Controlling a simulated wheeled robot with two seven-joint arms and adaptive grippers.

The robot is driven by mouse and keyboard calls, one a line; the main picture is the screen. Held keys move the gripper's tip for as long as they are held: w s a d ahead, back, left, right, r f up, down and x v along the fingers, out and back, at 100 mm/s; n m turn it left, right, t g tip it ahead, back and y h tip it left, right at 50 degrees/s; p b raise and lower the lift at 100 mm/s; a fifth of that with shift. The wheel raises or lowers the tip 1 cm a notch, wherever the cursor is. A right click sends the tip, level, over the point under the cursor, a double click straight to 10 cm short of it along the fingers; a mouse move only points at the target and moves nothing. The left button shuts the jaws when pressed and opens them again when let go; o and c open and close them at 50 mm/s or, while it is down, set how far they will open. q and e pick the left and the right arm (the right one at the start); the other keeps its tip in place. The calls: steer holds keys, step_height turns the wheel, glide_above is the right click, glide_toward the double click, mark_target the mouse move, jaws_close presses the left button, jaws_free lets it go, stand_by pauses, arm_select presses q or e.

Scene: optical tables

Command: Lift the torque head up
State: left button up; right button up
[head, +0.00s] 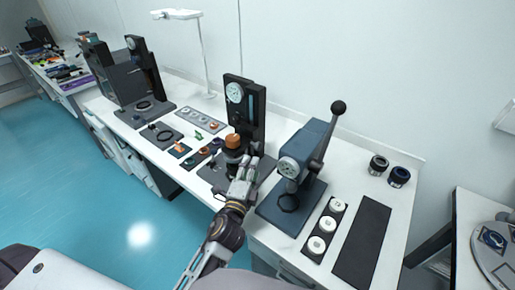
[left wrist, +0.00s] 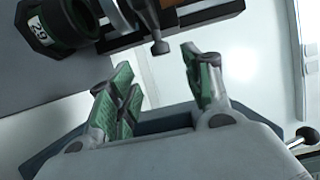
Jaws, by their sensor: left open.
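A dark upright stand (head: 259,113) with a round white dial (head: 235,92) is at mid-table in the head view. I cannot tell for sure which part of it is the torque head. An orange-topped piece (head: 233,141) sits low in front of the column. My left gripper (head: 246,168) is low at the right front of this stand. In the left wrist view its green-padded fingers (left wrist: 158,85) are apart with nothing between them. A small dark knob on a stem (left wrist: 160,47) lies just beyond the gap, beside a dark part labelled 29 (left wrist: 38,30). My right gripper is not in view.
A blue press (head: 305,150) with a black-knobbed lever (head: 338,108) stands close on the right. White round pieces (head: 323,224) lie in a dark tray beside a black mat (head: 363,240). Small parts and another stand (head: 145,70) are on the left. A lamp (head: 176,14) stands behind.

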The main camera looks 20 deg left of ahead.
mark_target(257, 149)
arm_select(q)
steer(key=shift+w+a+r+p, duration=0.1)
steer(key=shift+w+p, duration=0.3)
steer(key=shift+w, duration=1.45)
steer(key=shift+w+a+p, duration=0.1)
steer(key=shift+w+p, duration=0.3)
steer(key=shift+w, duration=2.9)
steer(key=c, duration=0.5)
jaws_close()
